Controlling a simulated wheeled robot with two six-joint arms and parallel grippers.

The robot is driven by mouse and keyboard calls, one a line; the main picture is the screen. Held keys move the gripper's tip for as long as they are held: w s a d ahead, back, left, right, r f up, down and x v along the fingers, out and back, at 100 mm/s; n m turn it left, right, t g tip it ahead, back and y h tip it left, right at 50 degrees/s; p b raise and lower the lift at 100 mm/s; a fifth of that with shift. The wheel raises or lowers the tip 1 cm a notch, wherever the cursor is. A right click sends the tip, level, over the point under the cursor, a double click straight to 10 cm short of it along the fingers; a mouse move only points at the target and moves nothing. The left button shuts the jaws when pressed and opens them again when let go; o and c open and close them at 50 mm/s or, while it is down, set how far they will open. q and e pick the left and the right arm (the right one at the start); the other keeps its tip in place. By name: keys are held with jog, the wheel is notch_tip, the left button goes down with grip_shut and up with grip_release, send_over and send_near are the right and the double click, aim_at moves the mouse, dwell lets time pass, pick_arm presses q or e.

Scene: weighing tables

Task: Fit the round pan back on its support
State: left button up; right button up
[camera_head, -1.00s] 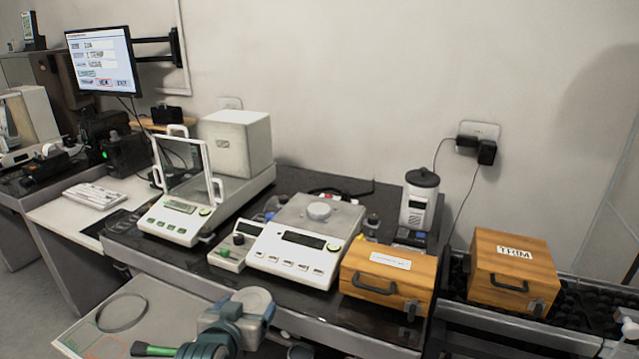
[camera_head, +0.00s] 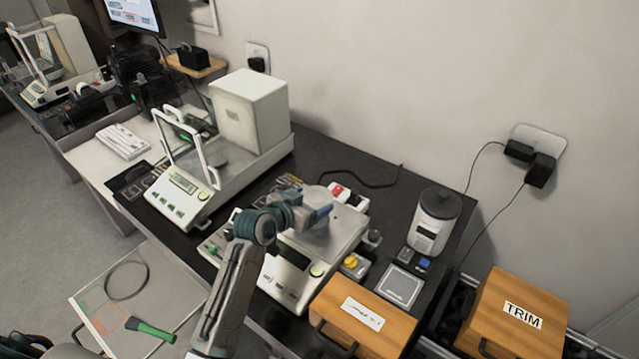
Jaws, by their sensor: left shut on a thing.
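My left gripper (camera_head: 318,200) is shut on a small grey round pan (camera_head: 311,192). It holds the pan over the flat square metal top (camera_head: 342,236) of the middle white balance (camera_head: 288,280). The gripper and pan hide the middle of that top, so I cannot tell whether the pan touches anything below it. My left arm comes up from the bottom and covers part of the balance's left side. My right gripper is not in view.
A balance with an open glass shield (camera_head: 180,188) stands to the left. A wooden box (camera_head: 365,312) sits close at the front right, with a grey-white canister (camera_head: 432,222) behind it. A tray (camera_head: 160,290) with a green-handled tool (camera_head: 150,331) lies lower left.

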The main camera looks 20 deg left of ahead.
pick_arm(q)
jog(key=shift+s+a+f+b, duration=0.15)
jog(key=shift+s+f+b, duration=0.1)
jog(key=shift+f+b, duration=0.2)
notch_tip(320, 180, down, 3)
jog(key=b, duration=0.2)
jog(key=shift+w+b, duration=0.15)
jog(key=shift+b, duration=0.25)
jog(key=shift+f+b, duration=0.45)
jog(key=shift+p, duration=0.4)
jog(key=shift+f, duration=0.2)
dwell(0.5)
jog(key=shift+f, duration=0.3)
